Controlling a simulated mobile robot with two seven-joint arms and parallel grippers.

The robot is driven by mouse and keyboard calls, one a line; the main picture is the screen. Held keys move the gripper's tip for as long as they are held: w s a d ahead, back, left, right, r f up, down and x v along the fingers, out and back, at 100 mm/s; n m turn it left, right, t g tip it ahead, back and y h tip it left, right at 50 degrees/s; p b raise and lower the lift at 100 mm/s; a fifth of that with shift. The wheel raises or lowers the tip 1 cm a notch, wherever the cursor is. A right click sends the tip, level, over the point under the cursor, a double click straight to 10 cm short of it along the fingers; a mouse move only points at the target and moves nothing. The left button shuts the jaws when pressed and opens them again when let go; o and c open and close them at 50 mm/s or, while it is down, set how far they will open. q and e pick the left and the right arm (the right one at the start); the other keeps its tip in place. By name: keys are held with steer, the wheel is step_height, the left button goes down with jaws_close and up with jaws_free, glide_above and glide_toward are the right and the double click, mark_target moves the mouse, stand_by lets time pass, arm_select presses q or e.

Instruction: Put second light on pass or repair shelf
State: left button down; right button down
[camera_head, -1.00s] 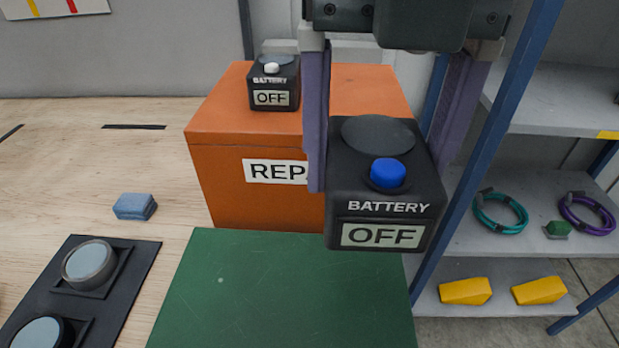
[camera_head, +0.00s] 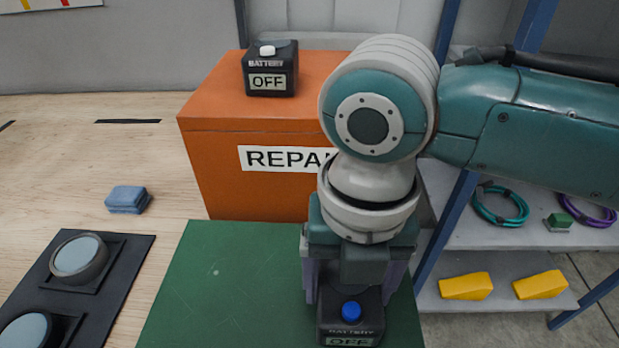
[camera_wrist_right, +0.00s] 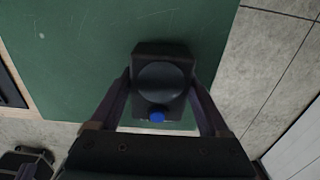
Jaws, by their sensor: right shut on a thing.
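A dark light with a blue button (camera_head: 351,311) and a label reading BATTERY OFF is in my right gripper (camera_head: 352,292), at the front right of the green mat (camera_head: 230,285). In the right wrist view the light (camera_wrist_right: 160,62) is between both fingers over the mat; whether it touches the mat I cannot tell. A second dark light with a white button (camera_head: 271,72), also labelled OFF, stands on the orange repair box (camera_head: 225,150). My right arm covers part of the box and its sign.
A black tray with round lenses (camera_head: 112,277) lies at the left, with a blue sponge (camera_head: 127,199) behind it. At the right, a rack (camera_head: 480,235) holds cable coils, a green piece and yellow blocks. The mat's left part is clear.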

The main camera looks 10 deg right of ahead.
steer(key=shift+f, duration=0.25)
steer(key=shift+f, duration=0.15)
jaws_free()
